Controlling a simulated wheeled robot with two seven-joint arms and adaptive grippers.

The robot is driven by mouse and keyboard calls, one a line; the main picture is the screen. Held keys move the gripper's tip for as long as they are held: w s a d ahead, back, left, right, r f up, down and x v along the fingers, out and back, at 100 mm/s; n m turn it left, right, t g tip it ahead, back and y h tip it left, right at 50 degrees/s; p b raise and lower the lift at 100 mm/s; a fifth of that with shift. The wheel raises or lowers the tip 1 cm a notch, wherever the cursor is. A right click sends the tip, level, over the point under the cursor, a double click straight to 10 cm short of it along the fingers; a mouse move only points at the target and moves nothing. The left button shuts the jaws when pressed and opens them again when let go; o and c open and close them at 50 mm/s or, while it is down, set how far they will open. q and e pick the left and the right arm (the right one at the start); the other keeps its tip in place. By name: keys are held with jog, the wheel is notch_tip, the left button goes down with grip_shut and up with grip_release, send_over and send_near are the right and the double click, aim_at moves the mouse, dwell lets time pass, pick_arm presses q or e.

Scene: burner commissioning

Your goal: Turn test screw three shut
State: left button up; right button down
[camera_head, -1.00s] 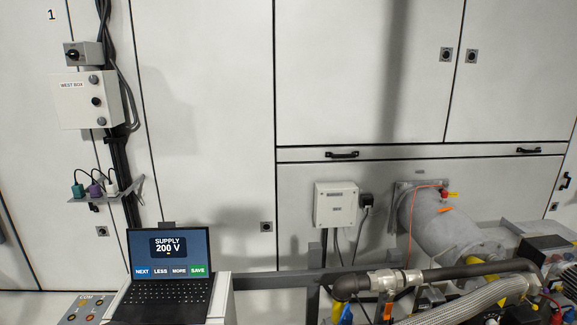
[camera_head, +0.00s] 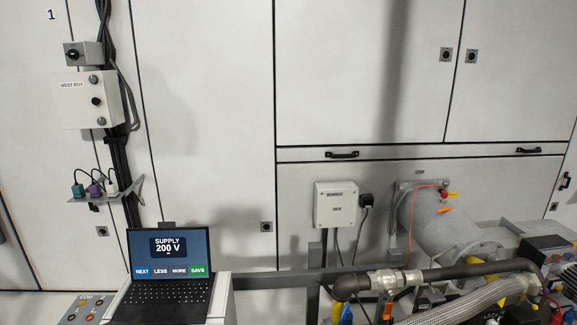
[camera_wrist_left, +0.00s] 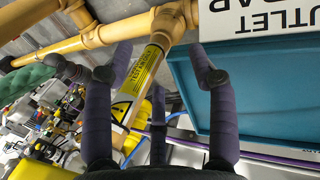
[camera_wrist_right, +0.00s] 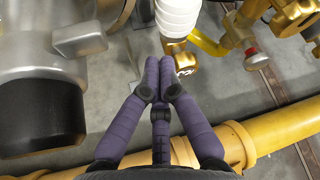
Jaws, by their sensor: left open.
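I cannot pick out test screw three in any view. In the left wrist view my left gripper (camera_wrist_left: 160,56) is open. Its fingers stand apart on either side of a yellow pipe with a yellow warning label (camera_wrist_left: 146,70), and nothing is seen gripped. In the right wrist view my right gripper (camera_wrist_right: 160,66) has its fingertips together with nothing visible between them. They point at a white ribbed part (camera_wrist_right: 178,17) with a brass fitting (camera_wrist_right: 181,62) below it. Neither gripper shows in the head view.
A laptop (camera_head: 168,265) reads "SUPPLY 200 V". Dark pipework (camera_head: 440,275) and a grey cylinder (camera_head: 430,215) stand at the right. A teal panel (camera_wrist_left: 262,100) is close right of my left gripper. A yellow pipe (camera_wrist_right: 285,122) crosses below my right fingers; a grey housing (camera_wrist_right: 40,45) is left.

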jog(key=shift+d+f, duration=0.2)
jog(key=shift+d, duration=0.15)
dwell(0.9)
jog(key=shift+d+r, duration=0.2)
jog(key=shift+d+r, duration=0.5)
jog(key=shift+d, duration=0.4)
jog(key=shift+a+r, duration=0.15)
jog(key=shift+a, duration=0.1)
jog(key=shift+s, duration=2.95)
